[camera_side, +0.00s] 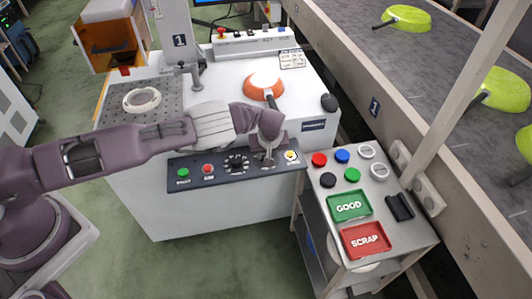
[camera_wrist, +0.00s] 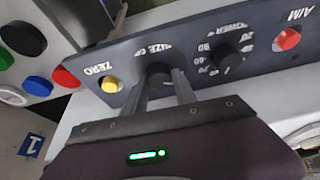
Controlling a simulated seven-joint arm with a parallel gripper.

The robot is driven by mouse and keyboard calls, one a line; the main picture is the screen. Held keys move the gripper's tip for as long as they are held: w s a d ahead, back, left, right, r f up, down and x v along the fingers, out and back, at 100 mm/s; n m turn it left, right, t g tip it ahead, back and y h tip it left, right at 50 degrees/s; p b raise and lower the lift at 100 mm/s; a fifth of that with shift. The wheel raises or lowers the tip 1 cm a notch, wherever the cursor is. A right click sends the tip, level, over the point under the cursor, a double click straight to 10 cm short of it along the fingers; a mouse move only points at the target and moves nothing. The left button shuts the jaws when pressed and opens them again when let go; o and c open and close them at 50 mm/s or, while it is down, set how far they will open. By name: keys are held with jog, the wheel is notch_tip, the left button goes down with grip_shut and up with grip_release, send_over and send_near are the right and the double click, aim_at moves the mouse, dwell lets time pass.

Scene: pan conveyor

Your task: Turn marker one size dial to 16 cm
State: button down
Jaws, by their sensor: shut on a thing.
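The dark control panel (camera_side: 222,172) is on the front of marker one, the white bench marked 1. The size dial (camera_wrist: 158,70) is a black knob below the upside-down label "SIZE CM" in the wrist view. My gripper (camera_wrist: 162,84) is shut on the dial, one finger on each side. In the side view my gripper (camera_side: 265,158) is at the right part of the panel and hides most of the dial. The dial's numbers and pointer are covered, so its setting cannot be read.
The power dial (camera_wrist: 226,56) and red aim button (camera_wrist: 288,38) are on one side of the size dial, the yellow zero button (camera_wrist: 110,84) close on the other. An orange pan (camera_side: 264,84) lies on the bench. A side table holds coloured caps and the good (camera_side: 349,206) and scrap (camera_side: 366,241) trays.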

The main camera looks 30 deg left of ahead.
jog(key=shift+n, duration=0.4)
jog(key=c, duration=1)
grip_release()
jog(key=v, duration=0.7)
